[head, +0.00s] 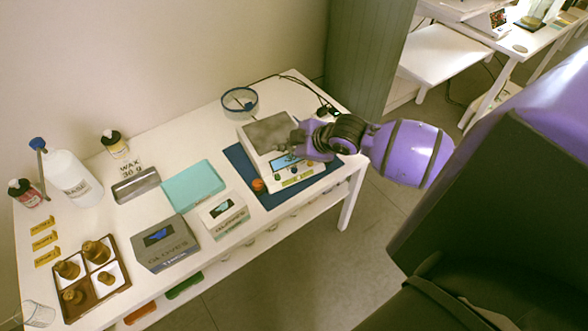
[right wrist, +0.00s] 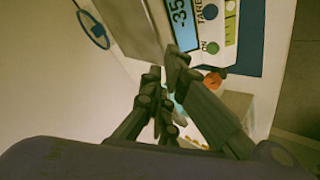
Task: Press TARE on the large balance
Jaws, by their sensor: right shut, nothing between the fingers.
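The large balance (head: 296,180) stands on a dark blue mat (head: 241,166) at the right end of the table, with a grey weighing pan on top. In the right wrist view its blue display (right wrist: 182,22) shows digits starting with -35, partly cut off. The TARE button (right wrist: 211,12) is dark blue, and a green ON button (right wrist: 212,48) is beside it. My right gripper (head: 300,140) is shut and empty, over the balance's right side near the display. In the right wrist view its fingertips (right wrist: 166,66) are close to the display edge; contact cannot be told. My left gripper is out of view.
A small orange object (head: 258,185) is at the balance's front left corner. Bottles and a divided tray (head: 121,270) are at the left.

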